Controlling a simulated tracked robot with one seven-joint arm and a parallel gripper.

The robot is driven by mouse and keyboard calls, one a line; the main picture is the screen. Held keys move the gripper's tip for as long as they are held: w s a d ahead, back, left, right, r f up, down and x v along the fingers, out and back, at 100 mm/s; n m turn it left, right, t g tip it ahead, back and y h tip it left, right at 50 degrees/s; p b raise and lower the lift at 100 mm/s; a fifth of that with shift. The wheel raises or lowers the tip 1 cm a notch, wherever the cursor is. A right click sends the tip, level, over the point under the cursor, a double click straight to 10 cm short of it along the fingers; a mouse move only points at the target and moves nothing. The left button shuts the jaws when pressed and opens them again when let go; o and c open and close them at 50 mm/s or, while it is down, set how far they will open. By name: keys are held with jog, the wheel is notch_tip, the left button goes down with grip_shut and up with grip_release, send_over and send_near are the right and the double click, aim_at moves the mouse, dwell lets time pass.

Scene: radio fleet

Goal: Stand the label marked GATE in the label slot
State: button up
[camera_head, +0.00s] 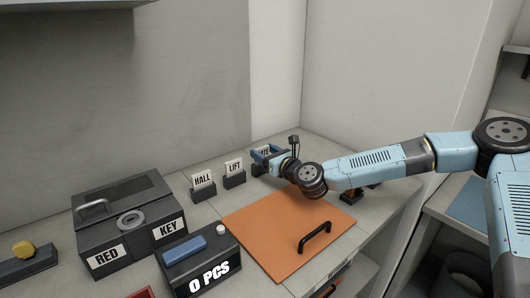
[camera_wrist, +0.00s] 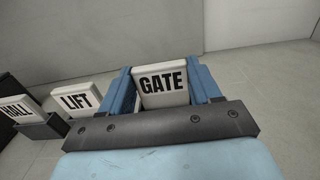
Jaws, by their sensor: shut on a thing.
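The white GATE label (camera_wrist: 163,83) stands between the two blue fingers of my gripper (camera_wrist: 162,92) in the wrist view, its lettering upright and readable. In the head view my gripper (camera_head: 266,156) is at the back of the bench, right of the LIFT label, and only part of the GATE label (camera_head: 264,150) shows. The gripper is shut on this label. A dark holder (camera_head: 257,170) shows just below it; whether the label still sits in it is hidden. I cannot make out the label slot for certain.
HALL (camera_head: 203,179) and LIFT (camera_head: 234,168) labels stand in dark holders to the left. An orange board (camera_head: 265,232) with a black handle lies in front. A dark RED KEY box (camera_head: 125,225) and a 0 PCS box (camera_head: 205,265) stand at left. A dark piece (camera_head: 348,196) lies under my arm.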

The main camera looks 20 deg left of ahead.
jog(key=shift+f, duration=0.45)
jog(key=o, duration=1.1)
jog(key=v, duration=1.3)
jog(key=shift+s+d+f, duration=0.1)
jog(key=shift+s+d, duration=0.1)
jog(key=shift+d, duration=0.1)
